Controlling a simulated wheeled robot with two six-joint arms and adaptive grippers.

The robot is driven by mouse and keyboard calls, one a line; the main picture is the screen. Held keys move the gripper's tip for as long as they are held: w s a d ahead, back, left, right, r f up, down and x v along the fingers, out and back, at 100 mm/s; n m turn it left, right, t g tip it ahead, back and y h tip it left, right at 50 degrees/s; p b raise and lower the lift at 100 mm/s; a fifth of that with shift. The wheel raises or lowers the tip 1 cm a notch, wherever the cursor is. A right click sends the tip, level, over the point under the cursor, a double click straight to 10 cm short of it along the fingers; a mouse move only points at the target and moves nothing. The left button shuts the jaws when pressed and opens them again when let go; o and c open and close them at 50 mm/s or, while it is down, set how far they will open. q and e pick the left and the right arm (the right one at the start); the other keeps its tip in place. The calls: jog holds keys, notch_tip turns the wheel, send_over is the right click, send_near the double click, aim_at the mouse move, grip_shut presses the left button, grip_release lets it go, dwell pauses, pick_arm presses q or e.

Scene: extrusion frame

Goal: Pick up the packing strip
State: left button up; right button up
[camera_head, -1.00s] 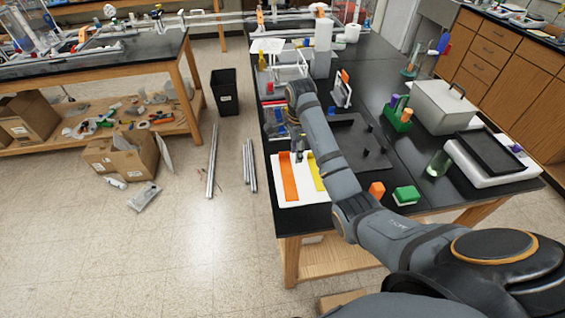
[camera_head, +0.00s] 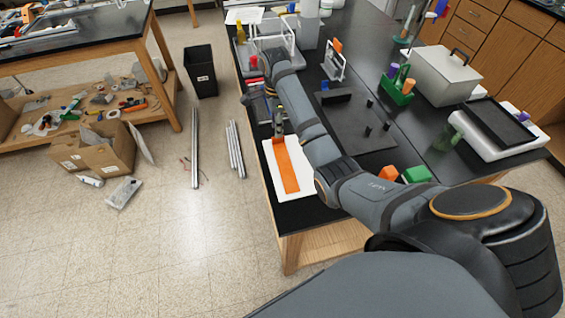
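A long flat orange strip (camera_head: 287,171) lies on a white board (camera_head: 274,178) near the front left corner of the black table. It is the strip that shows on the board, and I cannot tell if it is the packing strip. My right gripper (camera_head: 279,131) is small and dark in the head view, pointing down at the far end of the orange strip. Whether it touches the strip or is open or shut cannot be made out. My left gripper is out of view.
The black table (camera_head: 420,160) also holds a dark tray (camera_head: 360,125), a green rack (camera_head: 398,88), a grey lidded box (camera_head: 440,82) and orange and green blocks (camera_head: 416,174). Metal profiles (camera_head: 195,150) and a black bin (camera_head: 201,72) are on the floor at left.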

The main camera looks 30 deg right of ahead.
jog(key=shift+s+f+b, duration=0.15)
jog(key=shift+f+b, duration=0.05)
jog(key=shift+b, duration=0.1)
jog(key=f+b, duration=0.2)
jog(key=shift+s+a+f+b, duration=0.25)
jog(key=shift+f+b, duration=0.15)
jog(key=shift+w+f+p, duration=0.2)
jog(key=shift+f+p, duration=0.25)
jog(key=shift+f, duration=0.35)
jog(key=shift+s+r, duration=0.1)
jog(key=shift+s, duration=0.05)
jog(key=shift+c, duration=0.9)
jog(key=c, duration=0.5)
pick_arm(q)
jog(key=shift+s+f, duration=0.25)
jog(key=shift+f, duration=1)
